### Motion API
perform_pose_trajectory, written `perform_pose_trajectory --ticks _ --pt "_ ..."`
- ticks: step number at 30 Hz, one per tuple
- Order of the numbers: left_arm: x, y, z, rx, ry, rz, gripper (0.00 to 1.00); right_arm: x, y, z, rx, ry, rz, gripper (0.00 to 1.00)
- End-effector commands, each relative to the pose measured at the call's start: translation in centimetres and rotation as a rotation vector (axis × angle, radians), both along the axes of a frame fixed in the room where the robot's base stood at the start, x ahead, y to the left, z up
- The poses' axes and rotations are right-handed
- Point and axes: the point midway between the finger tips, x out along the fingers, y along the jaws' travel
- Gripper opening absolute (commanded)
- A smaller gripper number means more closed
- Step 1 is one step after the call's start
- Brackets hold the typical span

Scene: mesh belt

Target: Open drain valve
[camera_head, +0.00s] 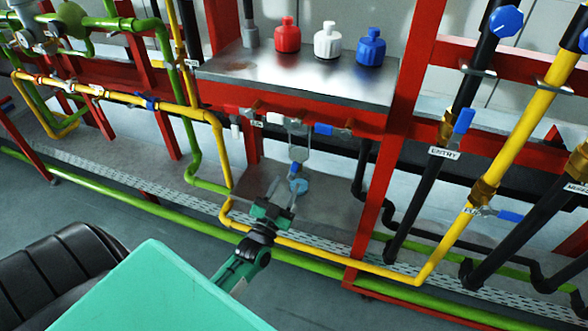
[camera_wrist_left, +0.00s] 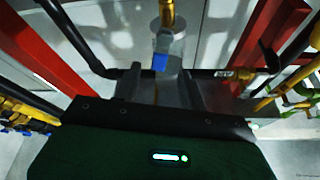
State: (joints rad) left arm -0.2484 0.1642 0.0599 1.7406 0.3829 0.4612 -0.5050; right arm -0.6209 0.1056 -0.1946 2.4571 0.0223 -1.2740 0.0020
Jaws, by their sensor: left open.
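My left gripper (camera_head: 281,191) is low in front of the metal bench, open, with its fingers pointing up and away from the camera. A grey and blue fitting (camera_head: 299,186) hangs under the bench close to the fingertips. In the left wrist view, a small blue handle (camera_wrist_left: 160,62) on a brass fitting (camera_wrist_left: 166,14) lies just beyond and between the open fingers (camera_wrist_left: 160,80), and no grip on it shows. I cannot read which label marks the drain valve. My right gripper is not in view.
Red, white and blue bottles (camera_head: 327,40) stand on the metal bench (camera_head: 245,66). A red post (camera_head: 395,140) rises right of it. Yellow (camera_head: 340,259) and green (camera_head: 130,196) pipes run low past my left arm. Black pipes with blue levers (camera_head: 464,121) are at right.

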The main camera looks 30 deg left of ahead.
Motion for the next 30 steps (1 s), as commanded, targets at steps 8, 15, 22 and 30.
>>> perform_pose_trajectory --ticks 8,15,22,30 --pt "4.4 0.5 1.7 -0.001 -0.001 -0.001 0.42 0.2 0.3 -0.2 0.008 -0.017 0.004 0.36" --pt "5.8 0.7 2.3 -0.001 0.001 0.0 0.42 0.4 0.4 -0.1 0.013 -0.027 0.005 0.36" --pt "5.8 0.7 2.3 -0.001 0.002 -0.001 0.42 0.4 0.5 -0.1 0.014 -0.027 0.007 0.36" --pt "5.8 0.7 2.3 -0.001 0.001 0.0 0.0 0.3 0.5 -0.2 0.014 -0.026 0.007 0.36"
